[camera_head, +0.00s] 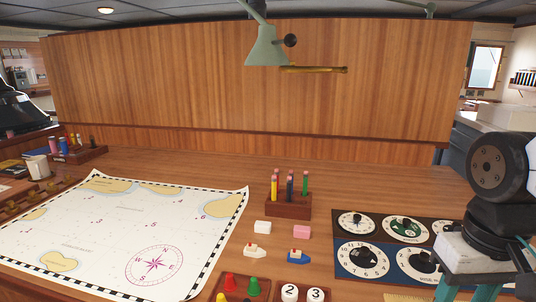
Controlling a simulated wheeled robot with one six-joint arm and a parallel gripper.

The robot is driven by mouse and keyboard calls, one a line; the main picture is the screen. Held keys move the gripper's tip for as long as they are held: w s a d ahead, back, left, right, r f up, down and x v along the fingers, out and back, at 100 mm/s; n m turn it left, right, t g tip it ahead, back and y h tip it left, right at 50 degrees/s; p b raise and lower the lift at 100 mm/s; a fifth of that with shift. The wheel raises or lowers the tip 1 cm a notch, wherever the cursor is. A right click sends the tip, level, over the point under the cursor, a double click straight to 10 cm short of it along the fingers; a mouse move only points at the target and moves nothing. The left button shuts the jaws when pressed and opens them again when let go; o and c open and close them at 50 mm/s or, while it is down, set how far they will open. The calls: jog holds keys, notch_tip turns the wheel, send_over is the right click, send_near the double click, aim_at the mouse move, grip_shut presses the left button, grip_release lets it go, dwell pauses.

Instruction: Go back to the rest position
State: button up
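My gripper (486,294) is at the right edge of the picture, hanging over the right part of the wooden desk (385,190). Its pale body sits under a dark wrist joint, and teal fingers point downward, spread apart. The fingertips are cut off by the lower edge, and I see nothing held between them. The gripper covers the right end of the dial panels.
The dial panels (340,262) lie left of my gripper. A pencil block (288,206), white and pink erasers, two toy boats and a tray (232,284) of pegs stand mid-desk. A chart (110,228) covers the left. A green lamp (266,48) hangs above.

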jog(key=shift+s+a+r+n+t, duration=0.15)
jog(key=shift+s+t, duration=0.1)
jog(key=shift+s, duration=0.15)
jog(key=shift+s+a+r+n+t, duration=0.1)
jog(key=shift+s+a+r+t, duration=0.1)
jog(key=shift+s, duration=0.25)
jog(key=shift+s+a+r+n+t, duration=0.15)
jog(key=shift+s+t, duration=0.1)
jog(key=shift+s, duration=0.15)
